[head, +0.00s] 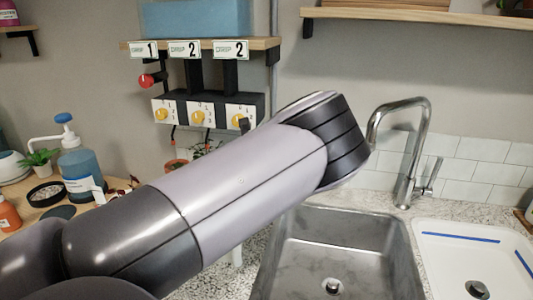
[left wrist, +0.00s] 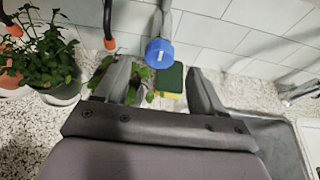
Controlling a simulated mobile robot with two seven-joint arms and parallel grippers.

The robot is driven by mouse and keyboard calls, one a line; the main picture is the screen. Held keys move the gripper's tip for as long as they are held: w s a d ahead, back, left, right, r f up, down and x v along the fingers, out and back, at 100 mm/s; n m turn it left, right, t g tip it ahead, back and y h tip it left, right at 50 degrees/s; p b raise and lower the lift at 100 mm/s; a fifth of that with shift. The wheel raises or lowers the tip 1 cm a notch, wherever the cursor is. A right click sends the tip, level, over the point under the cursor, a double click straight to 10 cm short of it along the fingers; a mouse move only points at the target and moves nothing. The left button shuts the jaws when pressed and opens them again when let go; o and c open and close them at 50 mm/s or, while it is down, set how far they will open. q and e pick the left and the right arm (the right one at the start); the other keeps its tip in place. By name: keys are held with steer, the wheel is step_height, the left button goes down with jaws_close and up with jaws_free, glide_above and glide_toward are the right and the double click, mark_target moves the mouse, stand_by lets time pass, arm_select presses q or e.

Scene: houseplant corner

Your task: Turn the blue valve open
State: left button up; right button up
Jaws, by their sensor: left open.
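The blue valve (left wrist: 160,53) shows in the left wrist view as a round blue knob with a small pale mark, on a grey pipe by the tiled wall. My left gripper (left wrist: 161,78) is open and empty. Its two fingers point toward the wall, and the valve appears between and just beyond their tips, with no visible contact. In the head view my left arm crosses the middle, and the valve is not visible there. My right gripper is in neither view.
A sink (head: 345,245) with a tall faucet (head: 405,150) is at right. Dial boxes (head: 200,114) hang under a labelled shelf (head: 262,44). Near the left finger are a potted plant (left wrist: 42,55) and an orange-tipped tube (left wrist: 109,43). A green sponge (left wrist: 171,77) lies behind the fingers.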

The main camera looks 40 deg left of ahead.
arm_select(q)
steer(key=shift+p+x, duration=0.3)
steer(key=shift+x, duration=3.1)
steer(key=c, duration=1)
